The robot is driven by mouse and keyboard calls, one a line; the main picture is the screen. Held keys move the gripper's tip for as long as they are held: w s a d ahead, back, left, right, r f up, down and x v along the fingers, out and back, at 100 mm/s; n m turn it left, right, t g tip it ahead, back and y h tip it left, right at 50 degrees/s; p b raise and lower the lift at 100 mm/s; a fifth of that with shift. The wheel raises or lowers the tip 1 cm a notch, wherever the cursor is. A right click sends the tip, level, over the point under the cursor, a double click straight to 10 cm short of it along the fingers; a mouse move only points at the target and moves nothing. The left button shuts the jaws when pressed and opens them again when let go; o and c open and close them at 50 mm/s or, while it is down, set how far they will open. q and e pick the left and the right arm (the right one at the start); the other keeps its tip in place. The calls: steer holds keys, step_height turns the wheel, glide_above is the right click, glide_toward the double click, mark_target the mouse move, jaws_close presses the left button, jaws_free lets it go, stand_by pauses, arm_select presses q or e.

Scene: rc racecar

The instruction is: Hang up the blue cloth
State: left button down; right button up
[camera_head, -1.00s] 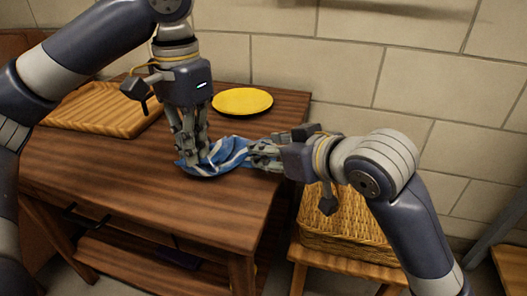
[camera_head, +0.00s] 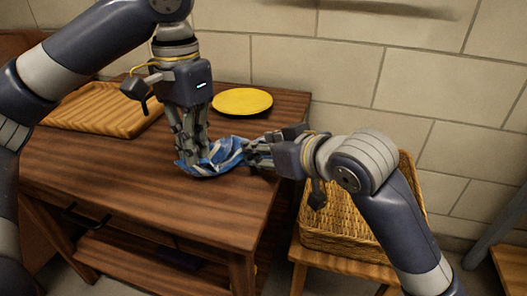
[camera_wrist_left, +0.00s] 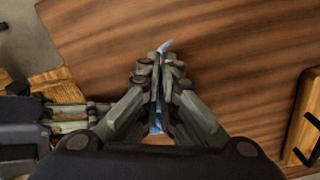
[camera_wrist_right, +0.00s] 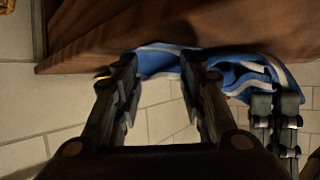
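My left gripper (camera_head: 194,165) points down at the cloth's left part. In the left wrist view its fingers are nearly together, with a strip of blue cloth (camera_wrist_left: 165,46) between and beyond them. My right gripper (camera_head: 252,155) reaches in from the right at the cloth's right side. In the right wrist view (camera_wrist_right: 158,65) its fingers are apart, with the cloth (camera_wrist_right: 160,60) at and beyond the fingertips. No hook or hanger is clear to me.
A yellow plate (camera_head: 242,102) and a ribbed wooden tray (camera_head: 95,112) are at the back of the table (camera_head: 130,185). A wicker basket (camera_head: 345,222) stands on a low wooden stool (camera_head: 340,262) at the right. The table's front left is clear.

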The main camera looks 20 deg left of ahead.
steer(key=shift+a+f, duration=0.1)
steer(key=shift+f, duration=0.25)
jaws_close()
steer(key=shift+w+r, duration=0.1)
steer(key=shift+r, duration=2.55)
